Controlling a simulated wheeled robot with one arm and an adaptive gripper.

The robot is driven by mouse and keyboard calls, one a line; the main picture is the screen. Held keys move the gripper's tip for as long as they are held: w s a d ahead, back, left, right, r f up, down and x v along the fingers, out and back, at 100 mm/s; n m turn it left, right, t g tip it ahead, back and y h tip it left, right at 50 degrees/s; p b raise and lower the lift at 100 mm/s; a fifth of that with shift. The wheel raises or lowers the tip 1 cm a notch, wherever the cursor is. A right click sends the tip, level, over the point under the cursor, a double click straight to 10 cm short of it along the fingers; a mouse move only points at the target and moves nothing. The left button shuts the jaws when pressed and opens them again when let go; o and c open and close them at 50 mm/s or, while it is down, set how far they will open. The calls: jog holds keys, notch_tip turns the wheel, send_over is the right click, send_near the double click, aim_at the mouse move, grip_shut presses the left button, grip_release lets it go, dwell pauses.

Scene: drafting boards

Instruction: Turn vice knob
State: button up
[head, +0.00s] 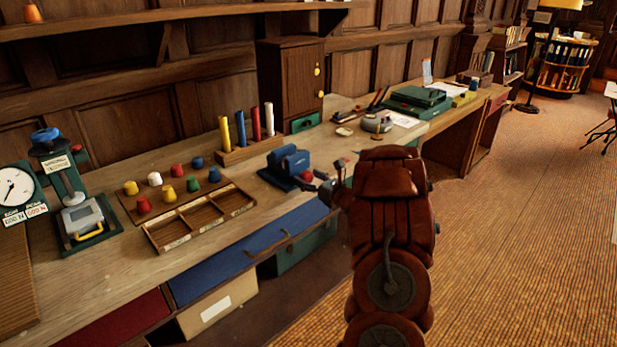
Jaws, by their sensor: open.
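A small blue vice (289,161) stands near the front edge of the wooden workbench (240,170), in the middle of the head view. Its red knob (307,176) faces right, towards my gripper. My gripper (329,184) is open, just right of the red knob, with a small gap appearing between them. My dark red arm stands in front of the bench and hides part of the gripper. Whether a fingertip touches the knob is too small to tell.
A wooden tray (160,236) and several coloured knobs (168,193) lie left of the vice. A rack of coloured rods (252,149) stands behind it. A blue drawer front (235,257) lies below. A grey round device (377,124) sits further right.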

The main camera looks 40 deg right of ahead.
jog(key=c, duration=1.2)
jog(key=shift+o, duration=0.2)
jog(key=shift+f, duration=0.1)
jog(key=b, duration=0.3)
jog(key=shift+f+m, duration=0.25)
jog(key=shift+m, duration=0.05)
